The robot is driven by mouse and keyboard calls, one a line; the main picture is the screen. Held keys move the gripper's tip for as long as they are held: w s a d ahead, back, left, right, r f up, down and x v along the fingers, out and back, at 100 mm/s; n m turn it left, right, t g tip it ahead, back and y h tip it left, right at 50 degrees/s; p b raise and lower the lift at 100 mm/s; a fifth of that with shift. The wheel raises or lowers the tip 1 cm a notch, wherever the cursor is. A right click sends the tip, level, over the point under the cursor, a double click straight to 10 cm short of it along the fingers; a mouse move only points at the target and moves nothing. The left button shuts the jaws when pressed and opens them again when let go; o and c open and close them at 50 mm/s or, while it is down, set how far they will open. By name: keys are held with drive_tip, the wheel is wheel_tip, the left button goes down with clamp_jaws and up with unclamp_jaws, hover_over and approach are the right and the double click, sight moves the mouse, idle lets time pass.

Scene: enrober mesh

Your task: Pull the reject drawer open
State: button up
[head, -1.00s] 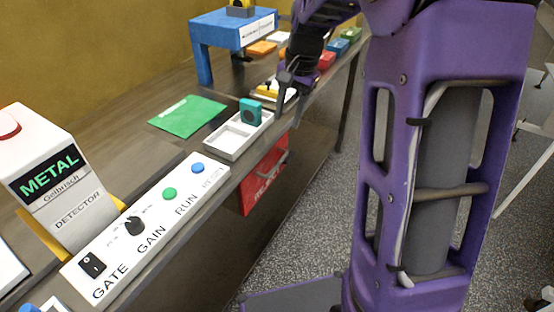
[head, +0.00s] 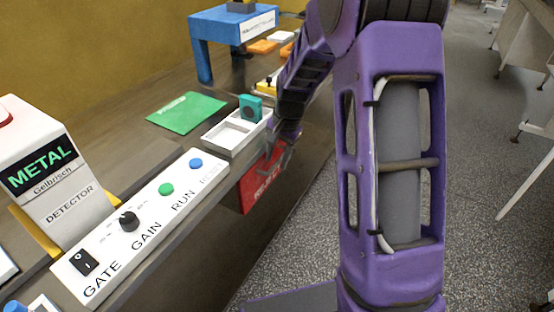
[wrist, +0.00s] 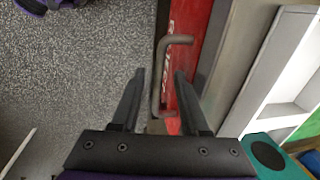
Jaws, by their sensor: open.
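The red reject drawer (head: 260,190) is set in the front of the bench, below the white tray, and looks closed. Its red front also shows in the wrist view (wrist: 188,45). A grey bar handle (wrist: 157,90) runs along that front. My gripper (wrist: 160,73) is open, with one dark finger on each side of the handle in the wrist view. I cannot tell whether either finger touches it. In the head view my gripper (head: 285,147) is at the drawer's upper part, and my arm and fingers hide most of the handle.
A white tray (head: 223,148) with a teal block (head: 250,106) stands on the bench edge above the drawer. A white control panel (head: 145,215), metal detector (head: 50,175), green sheet (head: 187,112) and blue stand (head: 232,29) are along the bench. The floor (head: 475,200) in front is clear.

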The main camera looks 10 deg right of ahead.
drive_tip(key=shift+f, duration=0.2)
drive_tip(key=shift+c, duration=0.3)
clamp_jaws()
drive_tip(key=shift+r, duration=0.1)
idle(1.0)
